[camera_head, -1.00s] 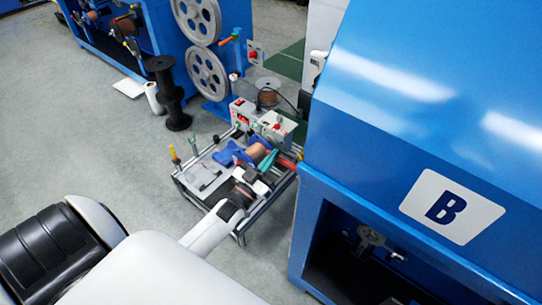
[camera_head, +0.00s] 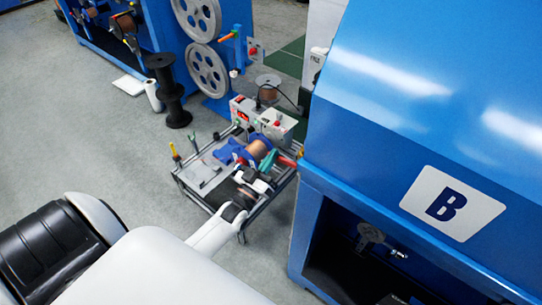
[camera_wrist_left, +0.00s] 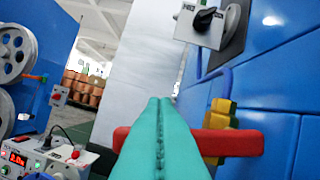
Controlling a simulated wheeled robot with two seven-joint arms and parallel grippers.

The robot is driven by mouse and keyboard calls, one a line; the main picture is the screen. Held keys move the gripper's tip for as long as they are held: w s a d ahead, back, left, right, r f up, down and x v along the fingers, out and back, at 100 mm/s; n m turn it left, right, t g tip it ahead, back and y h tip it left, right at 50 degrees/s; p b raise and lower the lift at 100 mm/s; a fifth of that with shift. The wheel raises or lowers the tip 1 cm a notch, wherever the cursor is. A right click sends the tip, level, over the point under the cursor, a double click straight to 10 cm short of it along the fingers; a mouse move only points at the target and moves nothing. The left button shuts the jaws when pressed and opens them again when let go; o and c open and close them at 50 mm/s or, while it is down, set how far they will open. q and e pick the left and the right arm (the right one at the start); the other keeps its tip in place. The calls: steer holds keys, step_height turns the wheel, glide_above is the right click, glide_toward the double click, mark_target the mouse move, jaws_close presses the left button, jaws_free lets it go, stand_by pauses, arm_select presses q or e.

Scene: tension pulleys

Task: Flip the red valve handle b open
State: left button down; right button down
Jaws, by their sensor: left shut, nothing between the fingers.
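The red valve handle b (camera_wrist_left: 230,143) lies across the left wrist view, roughly horizontal, with a yellow valve body (camera_wrist_left: 219,118) at its right part, by the blue cabinet wall. My left gripper (camera_wrist_left: 158,112) has teal fingers pressed together with nothing between them. They cover the middle of the red handle; I cannot tell whether they touch it. In the head view the red handle (camera_head: 287,162) shows small at the corner of the blue cabinet, just right of my left gripper (camera_head: 268,163). My right gripper is not in view.
A wheeled cart (camera_head: 203,177) with a copper spool (camera_head: 259,148) and a control box (camera_head: 248,112) is under and beside my left gripper. A black spool (camera_head: 169,92) stands on the floor. A switch box (camera_wrist_left: 207,22) is above the handle.

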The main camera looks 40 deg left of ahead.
arm_select(q)
steer(key=d+f+n+g+y+p, duration=0.2)
steer(key=d+f+n+g+y, duration=0.2)
steer(key=n, duration=1.4)
steer(key=shift+s+d+f+g+p, duration=0.25)
steer(key=shift+d+f, duration=0.4)
steer(key=shift+f, duration=0.65)
